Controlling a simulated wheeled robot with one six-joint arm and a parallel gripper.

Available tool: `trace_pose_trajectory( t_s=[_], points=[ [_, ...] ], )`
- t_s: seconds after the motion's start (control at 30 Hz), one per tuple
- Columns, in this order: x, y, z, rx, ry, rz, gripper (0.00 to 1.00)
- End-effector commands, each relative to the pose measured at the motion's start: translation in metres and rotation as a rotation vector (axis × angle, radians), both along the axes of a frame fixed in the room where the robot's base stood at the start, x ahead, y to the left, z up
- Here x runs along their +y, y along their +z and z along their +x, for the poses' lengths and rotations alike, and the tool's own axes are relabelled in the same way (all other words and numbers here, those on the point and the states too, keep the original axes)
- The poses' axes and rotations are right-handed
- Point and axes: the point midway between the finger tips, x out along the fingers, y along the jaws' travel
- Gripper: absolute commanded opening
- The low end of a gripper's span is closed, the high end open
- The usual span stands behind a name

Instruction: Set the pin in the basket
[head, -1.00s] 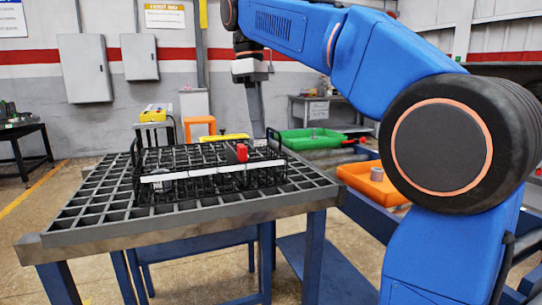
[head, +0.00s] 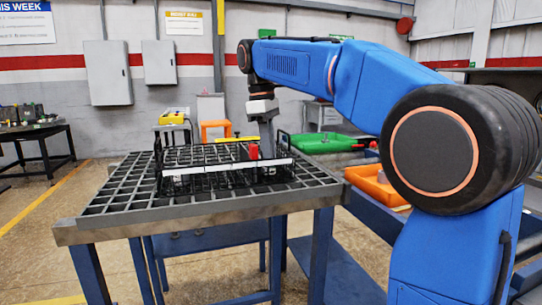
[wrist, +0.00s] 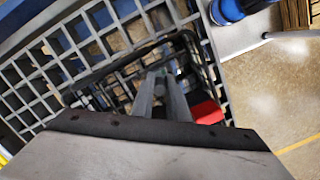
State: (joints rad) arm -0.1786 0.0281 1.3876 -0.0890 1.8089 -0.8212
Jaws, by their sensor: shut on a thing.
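The basket (head: 228,168) is a black wire frame with a pale strip along its front, standing on the grid-topped table. In the head view my gripper (head: 268,150) points down at the basket's right part, just behind a red block (head: 253,151). Its fingertips are partly hidden by the basket's front. In the wrist view my gripper (wrist: 168,75) reaches down over the wire basket (wrist: 95,80), with the red block (wrist: 207,112) beside the fingers at right. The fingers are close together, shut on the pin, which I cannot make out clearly.
The dark grid tabletop (head: 120,205) has free cells around the basket. A green tray (head: 318,143) and an orange tray (head: 372,182) lie to the right, near my arm. A yellow-topped stand (head: 174,117) and an orange stool (head: 215,128) are behind.

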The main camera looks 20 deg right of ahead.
Motion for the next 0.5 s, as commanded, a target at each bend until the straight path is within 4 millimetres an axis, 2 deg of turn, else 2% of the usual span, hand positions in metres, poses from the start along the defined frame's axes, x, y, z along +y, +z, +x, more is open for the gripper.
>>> trace_pose_trajectory(
  t_s=[0.27, 0.3, 0.33, 0.5],
  points=[
    [-0.0001, -0.0023, -0.0005, 0.0, 0.0, 0.0, 0.0],
    [-0.0001, -0.0022, -0.0005, 0.0, 0.0, 0.0, 0.23],
    [-0.0001, -0.0021, -0.0004, 0.0, 0.0, 0.0, 0.3],
    [-0.0001, -0.002, -0.0004, 0.0, 0.0, 0.0, 0.32]
  ],
)
